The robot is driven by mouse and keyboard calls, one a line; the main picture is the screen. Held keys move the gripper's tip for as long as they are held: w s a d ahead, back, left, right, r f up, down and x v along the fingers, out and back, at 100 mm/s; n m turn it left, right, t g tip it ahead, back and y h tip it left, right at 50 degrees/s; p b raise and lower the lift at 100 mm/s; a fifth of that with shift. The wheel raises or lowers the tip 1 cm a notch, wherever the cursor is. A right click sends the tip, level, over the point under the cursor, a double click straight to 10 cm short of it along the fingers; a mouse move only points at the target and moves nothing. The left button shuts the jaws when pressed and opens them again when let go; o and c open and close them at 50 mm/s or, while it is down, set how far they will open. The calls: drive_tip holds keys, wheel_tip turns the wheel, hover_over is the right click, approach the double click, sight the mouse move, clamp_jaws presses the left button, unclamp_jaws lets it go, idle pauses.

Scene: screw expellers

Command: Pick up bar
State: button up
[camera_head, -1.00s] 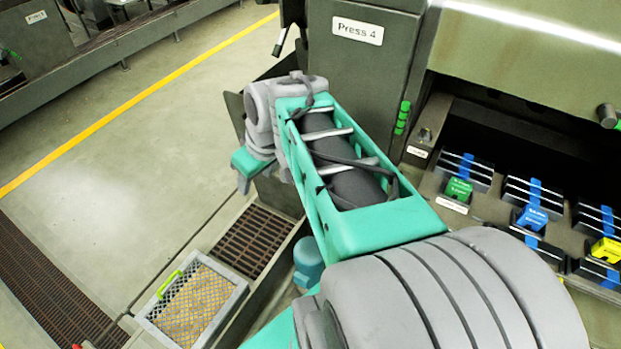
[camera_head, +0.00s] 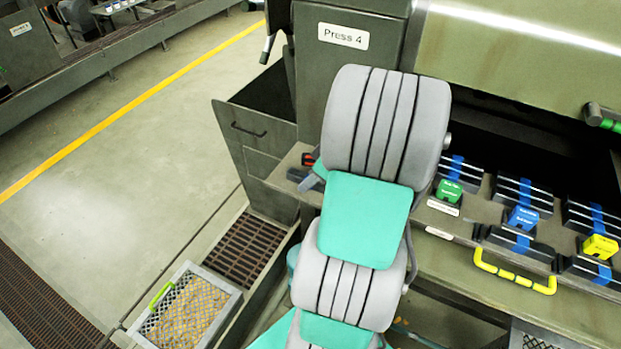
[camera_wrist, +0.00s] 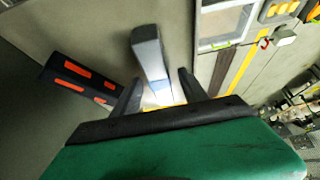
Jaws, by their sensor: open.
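In the wrist view, a grey bar-like piece (camera_wrist: 149,50) with a paler lower end lies between the two dark fingers of my gripper (camera_wrist: 160,76). The fingers are apart, with a gap visible on the right; I cannot tell how deep the piece reaches between them. Its lower end is hidden behind my gripper's body. Dark bar packs with blue bands (camera_head: 525,195) lie on the press ledge at the right.
A dark piece with orange marks (camera_wrist: 78,76) lies left of the fingers. The press housing (camera_head: 345,85) stands behind my arm. A yellow handle (camera_head: 515,279) is at the ledge's front. A crate of grainy material (camera_head: 229,309) stands lower left. The floor at left is clear.

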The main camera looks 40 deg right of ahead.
clamp_jaws()
idle(0.5)
idle(0.9)
